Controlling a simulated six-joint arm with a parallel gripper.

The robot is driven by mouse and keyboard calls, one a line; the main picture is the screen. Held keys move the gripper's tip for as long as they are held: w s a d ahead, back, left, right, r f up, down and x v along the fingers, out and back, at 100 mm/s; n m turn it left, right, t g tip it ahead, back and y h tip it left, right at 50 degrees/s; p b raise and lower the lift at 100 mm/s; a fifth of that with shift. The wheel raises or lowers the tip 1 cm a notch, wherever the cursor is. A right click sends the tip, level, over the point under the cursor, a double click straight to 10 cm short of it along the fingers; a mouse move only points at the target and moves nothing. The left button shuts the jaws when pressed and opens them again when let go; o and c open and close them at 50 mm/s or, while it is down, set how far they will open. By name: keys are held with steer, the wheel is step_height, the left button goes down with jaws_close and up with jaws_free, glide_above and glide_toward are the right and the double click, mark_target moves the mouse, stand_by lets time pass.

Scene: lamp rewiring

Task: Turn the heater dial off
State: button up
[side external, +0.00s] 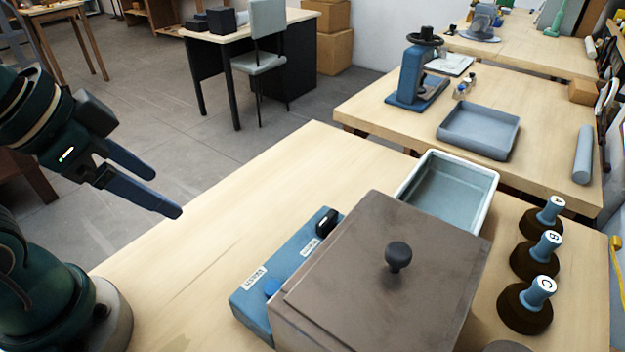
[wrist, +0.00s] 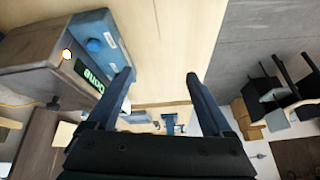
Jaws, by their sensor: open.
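A blue control box (side external: 262,275) lies on the wooden table along the left side of a brown lidded box (side external: 385,255). A black knob (side external: 326,222) stands at its far end beside a small white label. A round blue button or knob (side external: 272,287) is at its near end and also shows in the wrist view (wrist: 93,45). I cannot read the labels or tell which control is the heater dial. My gripper (side external: 165,192) is open and empty, in the air left of the blue box and apart from it. It also shows in the wrist view (wrist: 160,77).
A white-rimmed tray (side external: 492,205) stands behind the brown box, whose lid has a black knob (side external: 398,256). Blue-topped pieces A, B and C (side external: 540,290) stand on the right. The left tabletop is clear.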

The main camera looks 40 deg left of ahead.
steer(key=w+d+r+m+h, duration=0.2)
steer(key=w+d+r+m, duration=0.15)
steer(key=w+m, duration=0.3)
steer(key=m+g+h, duration=0.2)
steer(key=m+g, duration=0.2)
steer(key=m, duration=0.5)
glide_above(327, 217)
steer(key=a, duration=0.4)
step_height(327, 217, down, 4)
steer(key=shift+g, duration=0.9)
steer(key=x, duration=1)
steer(key=shift+a+f, duration=0.1)
steer(key=shift+f, duration=0.25)
jaws_close()
